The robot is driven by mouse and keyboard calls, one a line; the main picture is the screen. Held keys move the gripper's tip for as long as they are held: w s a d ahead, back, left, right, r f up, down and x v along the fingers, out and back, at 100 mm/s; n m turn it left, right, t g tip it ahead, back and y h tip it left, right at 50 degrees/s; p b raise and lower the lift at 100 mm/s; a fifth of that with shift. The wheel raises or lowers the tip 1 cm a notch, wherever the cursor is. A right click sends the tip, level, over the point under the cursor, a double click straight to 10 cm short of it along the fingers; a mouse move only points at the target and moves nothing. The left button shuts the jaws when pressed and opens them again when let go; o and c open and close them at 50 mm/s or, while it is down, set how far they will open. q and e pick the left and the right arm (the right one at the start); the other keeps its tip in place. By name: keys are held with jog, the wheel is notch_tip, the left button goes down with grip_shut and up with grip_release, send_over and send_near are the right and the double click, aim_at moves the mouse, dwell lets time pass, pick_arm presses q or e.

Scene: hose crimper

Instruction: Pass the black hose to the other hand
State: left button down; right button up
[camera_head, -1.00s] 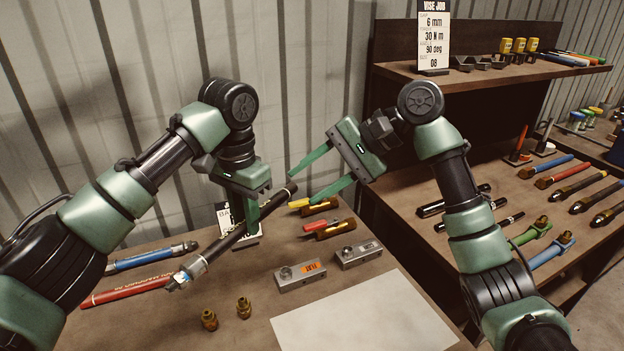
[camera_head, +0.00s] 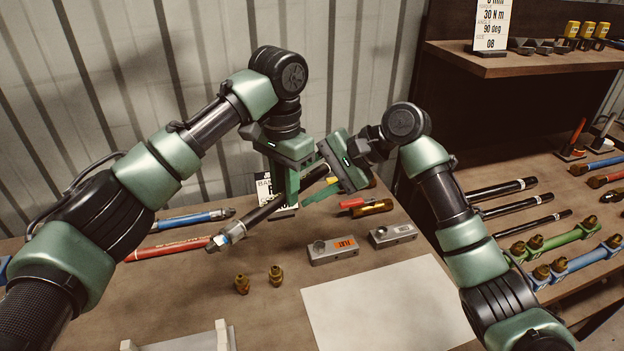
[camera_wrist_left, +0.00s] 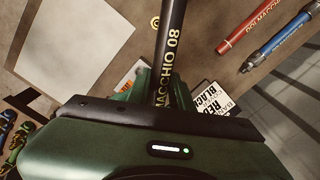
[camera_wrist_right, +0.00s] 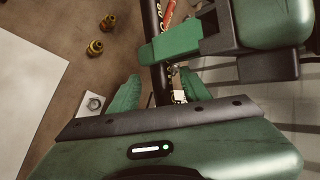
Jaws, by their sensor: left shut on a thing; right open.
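The black hose (camera_head: 257,216) is held above the table, tilted, with a metal fitting at its lower left end. My left gripper (camera_head: 288,195) is shut on it; in the left wrist view the hose (camera_wrist_left: 170,60) runs out from between the jaws with lettering along it. My right gripper (camera_head: 316,184) is open, close beside the left one near the hose's upper right part. In the right wrist view the hose (camera_wrist_right: 153,80) passes between or just behind the open right fingers (camera_wrist_right: 160,92); I cannot tell which. The left gripper (camera_wrist_right: 180,42) shows just beyond.
Blue (camera_head: 195,220) and red (camera_head: 168,249) hoses lie at the left of the table. Two brass fittings (camera_head: 242,284), two metal blocks (camera_head: 333,250) and a white sheet (camera_head: 385,300) lie in front. A shelf with more hoses (camera_head: 503,189) stands at right.

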grip_shut()
pick_arm(q)
jog(key=c, duration=1.2)
grip_release()
pick_arm(e)
jog(key=shift+r, duration=0.1)
pick_arm(q)
jog(key=shift+o, duration=0.2)
jog(key=shift+r, duration=0.15)
